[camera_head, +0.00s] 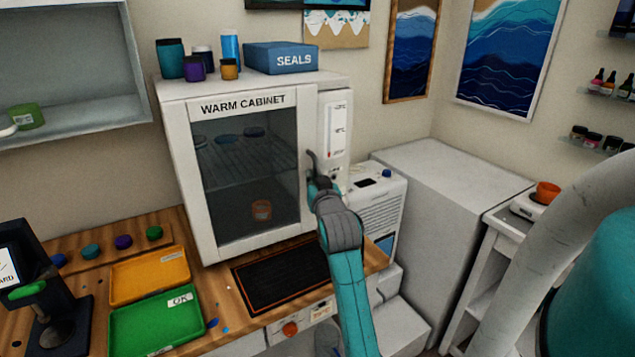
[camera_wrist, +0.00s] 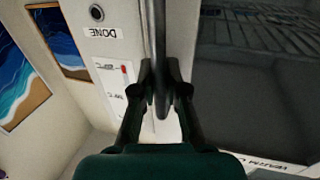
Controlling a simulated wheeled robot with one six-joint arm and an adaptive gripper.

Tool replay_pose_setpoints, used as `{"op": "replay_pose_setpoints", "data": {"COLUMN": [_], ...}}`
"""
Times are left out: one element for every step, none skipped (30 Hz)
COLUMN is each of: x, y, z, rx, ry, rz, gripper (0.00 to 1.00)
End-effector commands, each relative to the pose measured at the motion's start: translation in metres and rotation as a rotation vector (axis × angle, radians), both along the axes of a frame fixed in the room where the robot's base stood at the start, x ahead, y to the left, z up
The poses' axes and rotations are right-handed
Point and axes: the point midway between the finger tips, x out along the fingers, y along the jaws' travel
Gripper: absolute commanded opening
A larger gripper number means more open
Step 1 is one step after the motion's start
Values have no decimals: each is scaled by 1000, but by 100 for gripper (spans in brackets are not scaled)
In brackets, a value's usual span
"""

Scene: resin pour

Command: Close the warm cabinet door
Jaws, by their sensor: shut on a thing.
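The warm cabinet (camera_head: 326,87) is a white box on the wooden bench. Its door (camera_head: 250,175) has a dark glass pane in a white frame and looks flush or almost flush with the body; I cannot tell if a small gap is left. The dark door handle (camera_head: 310,160) stands upright at the door's right edge. My gripper (camera_head: 316,184) is shut on the handle. In the wrist view, the fingers of my gripper (camera_wrist: 160,95) press on both sides of the handle (camera_wrist: 159,40). A small orange cup (camera_head: 261,209) and several blue discs show behind the glass.
A black mat (camera_head: 285,278) lies before the cabinet. A yellow tray (camera_head: 150,278) and a green tray (camera_head: 155,325) are at the left. Several jars and a blue SEALS box (camera_head: 281,58) stand on top. A white machine (camera_head: 378,200) stands close on the right.

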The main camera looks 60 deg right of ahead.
Motion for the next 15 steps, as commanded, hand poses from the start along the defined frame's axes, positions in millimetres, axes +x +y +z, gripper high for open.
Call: {"op": "replay_pose_setpoints", "data": {"x": [6, 8, 10, 11, 11, 12, 12, 12, 12, 12, 12, 12, 12, 12, 12], "y": [-4, -6, -8, -9, -10, -10, -10, -10, -10, -10, -10, -10, -10, -10, -10], "z": [1, 0, 0, 0, 0, 0, 0, 0, 0, 0, 0, 1, 1, 1, 1], "rx": [0, 1, 1, 1, 1, 1, 1, 1, 1, 1, 1, 1, 1, 1, 1], "ry": [-1, -1, -2, -2, -2, -2, -2, -2, -2, -2, -2, -2, -2, -2, -2], "rz": [1, 1, 1, 1, 1, 1, 1, 2, 2, 2, 2, 2, 2, 2, 2], "gripper": [0, 0, 0, 0, 0, 0, 0, 0, 0, 0, 0, 0, 15, 22, 32]}}
